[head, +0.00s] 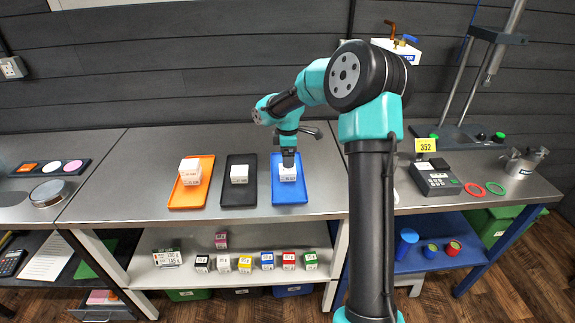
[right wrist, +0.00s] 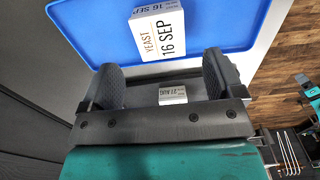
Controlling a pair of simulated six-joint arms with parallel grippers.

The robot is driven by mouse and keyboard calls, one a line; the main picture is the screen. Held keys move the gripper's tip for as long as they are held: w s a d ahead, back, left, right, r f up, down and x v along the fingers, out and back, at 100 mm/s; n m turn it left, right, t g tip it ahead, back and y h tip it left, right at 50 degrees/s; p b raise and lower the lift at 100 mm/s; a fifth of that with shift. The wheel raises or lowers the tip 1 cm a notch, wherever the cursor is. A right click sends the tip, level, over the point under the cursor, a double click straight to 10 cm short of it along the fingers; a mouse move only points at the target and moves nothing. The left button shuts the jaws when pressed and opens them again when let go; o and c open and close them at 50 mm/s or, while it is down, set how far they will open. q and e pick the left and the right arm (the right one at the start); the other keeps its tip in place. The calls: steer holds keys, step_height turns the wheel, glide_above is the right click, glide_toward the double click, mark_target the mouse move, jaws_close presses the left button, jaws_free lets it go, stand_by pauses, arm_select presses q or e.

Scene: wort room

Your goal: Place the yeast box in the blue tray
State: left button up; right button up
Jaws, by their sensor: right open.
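The blue tray (head: 290,201) lies on the bench, right of the black tray. A white yeast box (head: 287,173) rests in it below my right gripper (head: 288,156). In the right wrist view the box (right wrist: 161,28), labelled "YEAST 16 SEP", stands on the blue tray (right wrist: 90,25). It sits just beyond the fingertips of my right gripper (right wrist: 170,72), which is open; nothing is held between the fingers. A second white box (right wrist: 172,95), labelled "27 AUG", shows farther off through the finger gap. My left gripper is not in view.
An orange tray (head: 187,202) and a black tray (head: 238,199) to the left hold white boxes (head: 190,172) (head: 239,174). A scale (head: 437,181) stands right. Several small coloured boxes sit on the lower shelf (head: 230,277). My right arm hides part of the bench.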

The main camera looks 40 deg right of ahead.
steer(key=shift+r, duration=2.75)
